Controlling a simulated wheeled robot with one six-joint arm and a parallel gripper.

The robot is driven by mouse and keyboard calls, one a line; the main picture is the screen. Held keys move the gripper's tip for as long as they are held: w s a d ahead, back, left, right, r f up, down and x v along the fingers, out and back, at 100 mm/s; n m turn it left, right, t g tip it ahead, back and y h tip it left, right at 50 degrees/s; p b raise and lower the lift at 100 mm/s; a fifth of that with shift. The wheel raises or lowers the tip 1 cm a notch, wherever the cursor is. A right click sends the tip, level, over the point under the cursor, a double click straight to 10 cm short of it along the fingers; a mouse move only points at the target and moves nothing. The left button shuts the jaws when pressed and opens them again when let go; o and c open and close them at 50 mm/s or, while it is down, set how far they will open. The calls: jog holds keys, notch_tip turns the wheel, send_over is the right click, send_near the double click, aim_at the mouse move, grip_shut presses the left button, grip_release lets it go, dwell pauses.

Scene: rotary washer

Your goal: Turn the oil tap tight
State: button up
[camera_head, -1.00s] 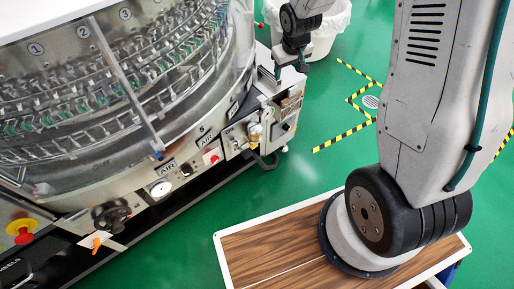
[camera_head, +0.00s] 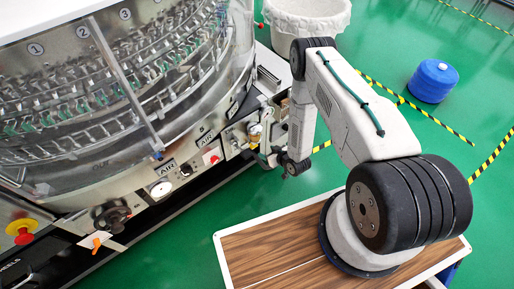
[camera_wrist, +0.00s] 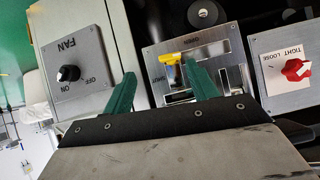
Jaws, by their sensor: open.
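A red knob (camera_wrist: 296,70) sits on a pale plate marked TIGHT and LOOSE, at the right of the wrist view. A red knob on a white plate also shows in the head view (camera_head: 212,157). A yellow handle (camera_wrist: 172,58) on a metal plate is at the middle of the wrist view, close to the right green finger. No oil label is legible. My gripper (camera_wrist: 159,68) is open, with its two green fingers apart and pointing at the panel. In the head view my gripper (camera_head: 268,155) is beside the machine's front, partly hidden by my wrist.
A FAN switch with a black knob (camera_wrist: 68,73) is left of my fingers. In the head view, a gauge (camera_head: 161,188), a black valve (camera_head: 112,216) and a red button (camera_head: 21,230) line the washer. A white bin (camera_head: 296,20) and blue spool (camera_head: 433,80) stand on the green floor.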

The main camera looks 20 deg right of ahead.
jog(key=w+a+f+t, duration=0.2)
jog(key=w+a, duration=0.1)
jog(key=w, duration=0.3)
jog(key=shift+a+f+y, duration=0.3)
jog(key=shift+f+y, duration=0.05)
jog(key=shift+y, duration=0.05)
jog(key=c, duration=1)
